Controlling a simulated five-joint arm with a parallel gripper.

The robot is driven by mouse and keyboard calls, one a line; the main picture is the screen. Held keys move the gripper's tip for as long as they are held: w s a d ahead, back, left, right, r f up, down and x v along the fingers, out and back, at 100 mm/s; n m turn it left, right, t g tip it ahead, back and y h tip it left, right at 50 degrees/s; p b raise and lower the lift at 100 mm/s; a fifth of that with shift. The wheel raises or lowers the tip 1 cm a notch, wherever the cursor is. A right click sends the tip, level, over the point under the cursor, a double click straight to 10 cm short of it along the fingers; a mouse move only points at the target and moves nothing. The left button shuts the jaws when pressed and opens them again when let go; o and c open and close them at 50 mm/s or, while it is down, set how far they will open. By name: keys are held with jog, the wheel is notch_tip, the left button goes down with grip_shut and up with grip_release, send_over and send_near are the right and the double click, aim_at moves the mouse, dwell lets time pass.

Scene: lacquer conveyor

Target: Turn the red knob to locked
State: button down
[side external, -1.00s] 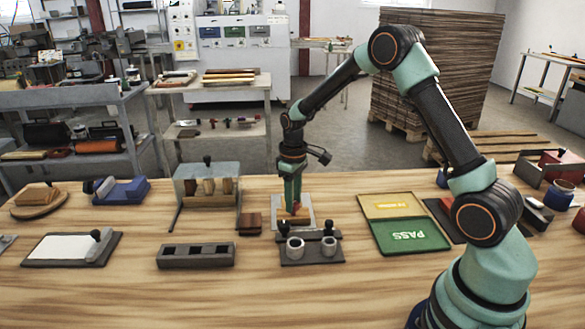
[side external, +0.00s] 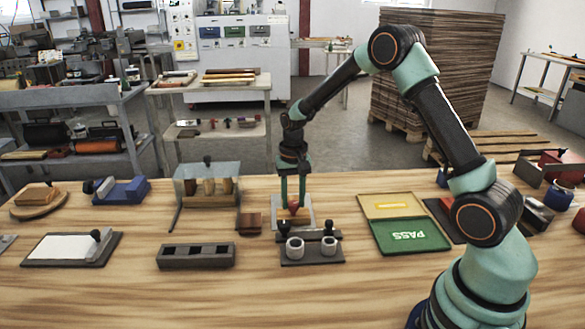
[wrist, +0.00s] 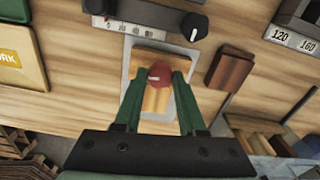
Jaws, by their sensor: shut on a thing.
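The red knob (wrist: 160,75) sits on a light wooden block on a pale plate (wrist: 133,58). It also shows in the side external view (side external: 293,206), small, between my fingers. My gripper (wrist: 158,80) points down over the block, one green finger on each side of the knob, and is shut on it. In the side external view my gripper (side external: 293,204) stands upright above the plate. A small pale mark shows on the knob's face in the wrist view. I cannot read any locked or unlocked label.
A dark fixture with two pale cups (side external: 296,247) stands just in front of the plate. A brown block (side external: 249,223) lies close to its left. Yellow and green trays (side external: 410,236) lie to the right. Bare wood shows at the front left.

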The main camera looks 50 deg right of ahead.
aim_at(293, 203)
jog(key=shift+r+m, duration=0.1)
jog(key=shift+m, duration=0.5)
jog(key=shift+c, duration=2.4)
grip_release()
notch_tip(293, 203, up, 12)
